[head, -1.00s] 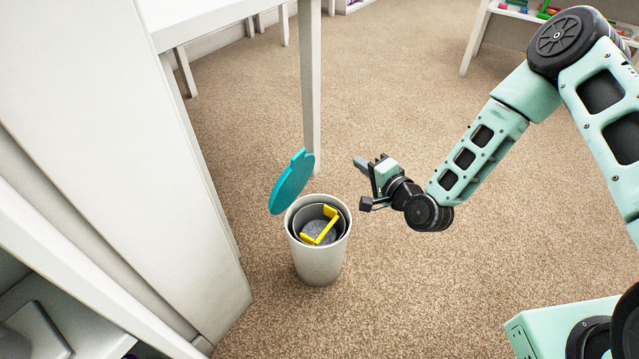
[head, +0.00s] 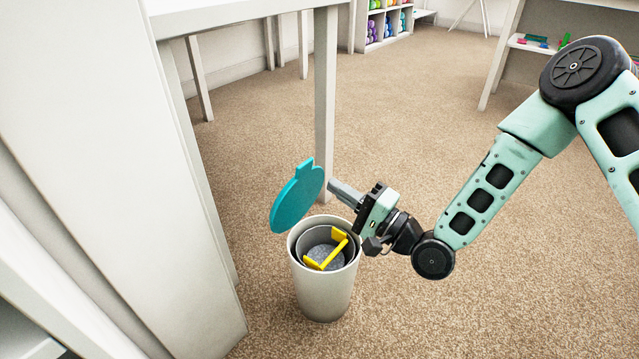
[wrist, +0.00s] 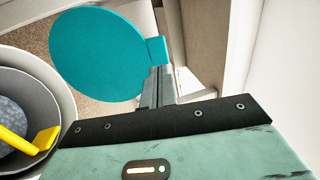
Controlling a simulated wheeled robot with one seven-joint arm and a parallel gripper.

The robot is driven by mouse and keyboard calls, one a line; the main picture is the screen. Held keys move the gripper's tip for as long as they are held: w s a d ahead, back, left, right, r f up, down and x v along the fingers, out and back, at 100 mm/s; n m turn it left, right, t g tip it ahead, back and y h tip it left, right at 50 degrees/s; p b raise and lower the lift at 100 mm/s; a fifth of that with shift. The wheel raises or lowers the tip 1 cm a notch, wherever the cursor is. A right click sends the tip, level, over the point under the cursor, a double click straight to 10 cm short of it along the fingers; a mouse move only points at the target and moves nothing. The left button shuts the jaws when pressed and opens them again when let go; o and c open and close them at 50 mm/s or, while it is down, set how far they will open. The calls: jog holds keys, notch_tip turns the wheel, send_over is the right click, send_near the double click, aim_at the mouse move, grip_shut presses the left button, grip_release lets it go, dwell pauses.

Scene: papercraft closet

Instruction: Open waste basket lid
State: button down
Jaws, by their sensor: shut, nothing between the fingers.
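The waste basket (head: 322,290) is a round off-white bin on the carpet, with an inner bucket and a yellow handle (head: 331,252) inside. Its teal round lid (head: 296,199) stands raised and tilted at the bin's left rear, so the mouth is uncovered. My gripper (head: 338,190) is shut and empty, just above and behind the bin's right rim, with its fingers pointing toward the lid. In the wrist view the lid (wrist: 98,52) fills the upper left and its tab is close to the fingers (wrist: 156,88). I cannot tell if they touch.
A white cabinet side (head: 110,150) stands close on the left. A white table leg (head: 325,100) rises just behind the bin. Shelves with colourful items (head: 388,22) stand at the back. Carpet is clear to the right.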

aim_at(308, 164)
jog(key=b+x, duration=0.2)
jog(key=x, duration=0.3)
jog(key=shift+w+a, duration=0.1)
jog(key=shift+w+a+r, duration=0.1)
jog(key=shift+r, duration=0.1)
jog(key=w+a+r+p, duration=0.1)
jog(key=p, duration=0.2)
jog(key=shift+a+r+g+h+p, duration=0.15)
jog(key=shift+a+g+h+p, duration=0.15)
jog(key=shift+h+p, duration=0.1)
jog(key=shift+w+a+r+p, duration=0.1)
jog(key=shift+w+a+p, duration=0.2)
jog(key=shift+p, duration=0.25)
jog(key=shift+g+h, duration=0.7)
jog(key=shift+h, duration=0.1)
jog(key=p+x, duration=0.3)
jog(key=x, duration=0.2)
jog(key=shift+w+a, duration=0.1)
jog(key=shift+w, duration=0.05)
